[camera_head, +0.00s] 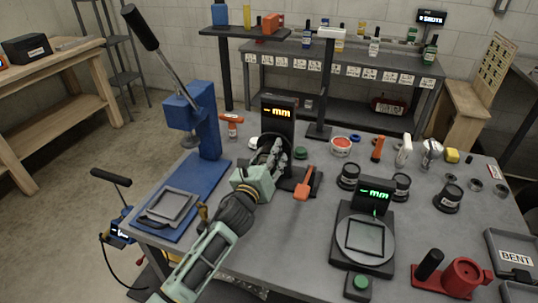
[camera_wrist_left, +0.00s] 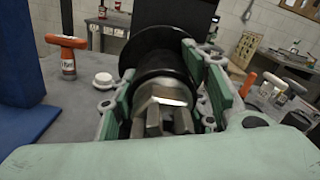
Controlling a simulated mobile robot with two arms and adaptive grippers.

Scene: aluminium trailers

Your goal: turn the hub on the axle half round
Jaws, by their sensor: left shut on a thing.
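My left gripper (camera_head: 272,158) reaches up to the black stand with the lit "-mm" display (camera_head: 279,112) on the bench. In the left wrist view the hub (camera_wrist_left: 160,60) is a dark round body with a wide flange at its far end and a grey metal faceted end facing me. My left gripper (camera_wrist_left: 165,95) is shut on the hub, one green-padded finger on each side. In the head view the gripper mostly hides the hub. The axle is hidden behind it. My right gripper is in neither view.
A blue press (camera_head: 195,130) stands left of my arm. An orange-handled tool (camera_head: 304,187) lies right of the gripper. A second gauge (camera_head: 365,235) with a round plate stands nearer, at right. Dark cylinders (camera_head: 348,176) and small bottles stand farther right.

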